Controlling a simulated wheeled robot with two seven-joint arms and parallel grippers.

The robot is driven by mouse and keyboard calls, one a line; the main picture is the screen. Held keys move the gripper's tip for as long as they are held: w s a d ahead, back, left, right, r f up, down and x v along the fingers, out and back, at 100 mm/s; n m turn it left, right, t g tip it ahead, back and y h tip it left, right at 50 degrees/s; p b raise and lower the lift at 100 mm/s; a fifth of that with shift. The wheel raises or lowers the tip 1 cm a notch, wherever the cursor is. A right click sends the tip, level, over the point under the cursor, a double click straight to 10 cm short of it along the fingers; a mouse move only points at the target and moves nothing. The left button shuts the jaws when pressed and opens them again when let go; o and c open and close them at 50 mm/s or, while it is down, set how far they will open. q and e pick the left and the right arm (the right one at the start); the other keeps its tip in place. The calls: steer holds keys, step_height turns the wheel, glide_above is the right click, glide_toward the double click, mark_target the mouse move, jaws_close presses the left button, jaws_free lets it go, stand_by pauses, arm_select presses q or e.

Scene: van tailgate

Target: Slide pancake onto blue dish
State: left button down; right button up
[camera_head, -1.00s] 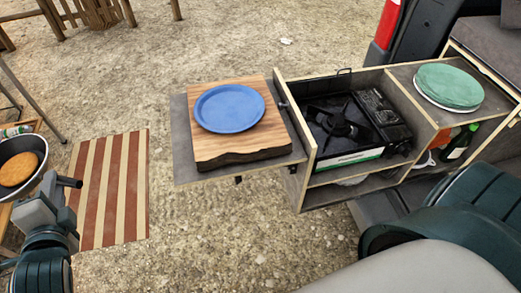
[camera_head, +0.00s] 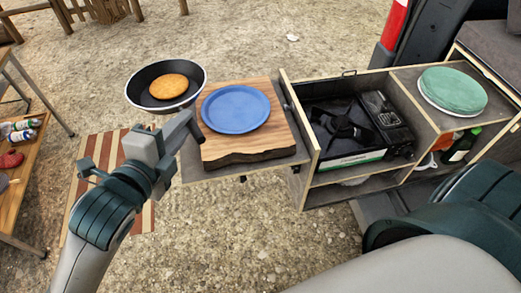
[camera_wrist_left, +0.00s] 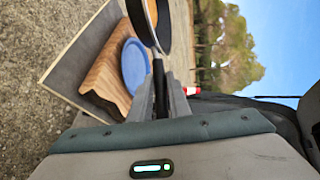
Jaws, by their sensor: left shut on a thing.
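The golden pancake (camera_head: 168,87) lies in the black frying pan (camera_head: 138,99), a little right of the pan's middle in the head view. My left gripper (camera_head: 180,135) is shut on the pan's handle, which also shows between the fingers in the left wrist view (camera_wrist_left: 159,85). The pan is held to the left of the blue dish (camera_head: 236,109) and looks near its rim. The dish is empty and lies on the wooden board (camera_head: 250,152). In the wrist view the pan and pancake are cut off at the top edge. My right gripper is not in view.
The board rests on a grey pull-out shelf (camera_head: 205,178). To its right are a camping stove (camera_head: 350,120) in a wooden cabinet and a green round item (camera_head: 452,90) on top. A low wooden table (camera_head: 22,185) with bottles stands at the left. A striped mat lies on the ground.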

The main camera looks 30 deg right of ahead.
arm_select(q)
steer(key=s+d+f+m+g+h+p, duration=0.1)
steer(key=s+d+m+g+h+p, duration=0.1)
steer(key=s+d+m+g+h, duration=0.2)
steer(key=s+d+m+g, duration=0.3)
steer(key=s+d, duration=0.5)
steer(key=s, duration=0.2)
steer(key=shift+d+f+g+h, duration=0.25)
steer(key=shift+d+g+h, duration=0.05)
steer(key=shift+d+g, duration=0.1)
steer(key=shift+a, duration=0.1)
